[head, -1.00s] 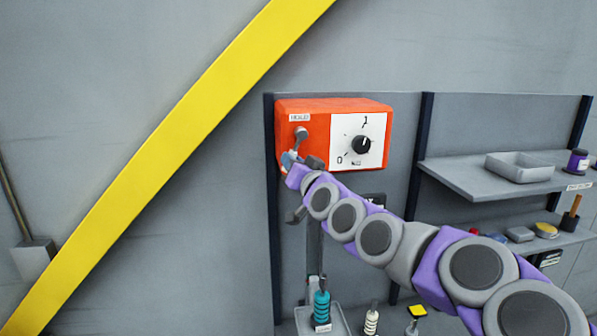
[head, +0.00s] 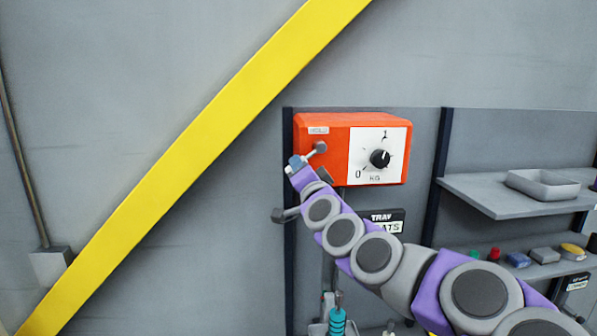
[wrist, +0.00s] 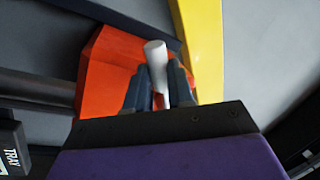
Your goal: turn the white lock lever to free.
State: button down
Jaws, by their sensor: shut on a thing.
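The orange box (head: 335,150) is on the wall panel, with a white dial face at its right. The white lock lever (head: 314,152) is on the left part of the box, under a small label. In the head view it slants down and left from its round knob to my gripper (head: 295,162), which partly hides it. In the wrist view, the white end of the lever (wrist: 155,54) stands between the two fingers of my gripper (wrist: 160,82), which is shut on it. The orange box (wrist: 97,72) shows behind.
A shelf with a grey tray (head: 543,184) is at the right. A yellow diagonal beam (head: 190,160) crosses the left. A teal-handled item (head: 337,320) stands below.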

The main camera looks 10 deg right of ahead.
jog(key=shift+d, duration=0.1)
jog(key=c, duration=1.4)
grip_release()
jog(key=o, duration=0.3)
jog(key=shift+s+d+r, duration=0.15)
jog(key=shift+s+d, duration=0.05)
jog(key=shift+s, duration=0.15)
jog(key=shift+o, duration=0.6)
jog(key=shift+d, duration=0.1)
jog(key=b+v, duration=0.3)
jog(key=v, duration=1.3)
jog(key=shift+s+f+b, duration=0.3)
jog(key=shift+s+f, duration=0.05)
jog(key=shift+d, duration=0.15)
